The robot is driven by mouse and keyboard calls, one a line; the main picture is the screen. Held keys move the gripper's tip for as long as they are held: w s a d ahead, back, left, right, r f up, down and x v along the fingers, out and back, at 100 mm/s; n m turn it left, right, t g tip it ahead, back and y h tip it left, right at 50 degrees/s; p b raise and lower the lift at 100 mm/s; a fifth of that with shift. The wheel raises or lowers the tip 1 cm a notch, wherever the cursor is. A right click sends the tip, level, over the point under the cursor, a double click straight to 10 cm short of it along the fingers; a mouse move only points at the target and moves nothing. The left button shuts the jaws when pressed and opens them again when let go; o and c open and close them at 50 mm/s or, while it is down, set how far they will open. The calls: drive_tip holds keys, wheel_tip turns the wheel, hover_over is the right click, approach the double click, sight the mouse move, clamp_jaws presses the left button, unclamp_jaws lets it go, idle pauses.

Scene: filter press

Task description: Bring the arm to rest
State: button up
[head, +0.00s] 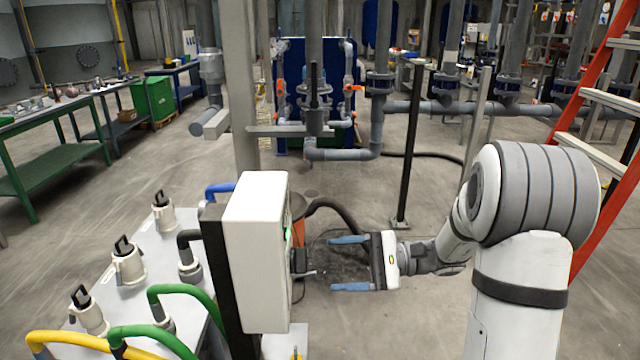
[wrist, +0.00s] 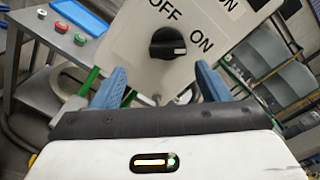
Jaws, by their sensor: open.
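My gripper (head: 350,268) is open and empty in the head view, its two blue fingers pointing left at the white control box (head: 257,252). The arm is stretched out low from the right. In the wrist view, my gripper's blue fingers (wrist: 158,88) stand apart below a black rotary knob (wrist: 167,43) on a white panel marked OFF and ON. The fingers look clear of the knob. In the head view the switch (head: 300,263) sticks out from the right side of the box, a short way from the fingertips.
A grey table (head: 150,262) with valve fittings and green and yellow hoses stands left of the box. A dark post (head: 410,150) stands behind the arm. A red ladder (head: 600,120) is at the right. Open floor lies beyond the gripper.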

drive_tip(key=s+a+n+g+h, duration=0.25)
drive_tip(key=s+h, duration=0.25)
drive_tip(key=s, duration=0.4)
drive_tip(key=s+d+f+n+t+h, duration=0.2)
drive_tip(key=s+d+n+t+h, duration=0.3)
drive_tip(key=s+d+h, duration=0.4)
drive_tip(key=d+n+h, duration=0.1)
drive_tip(key=h, duration=0.2)
drive_tip(key=shift+s+n, duration=0.2)
drive_tip(key=shift+n, duration=0.15)
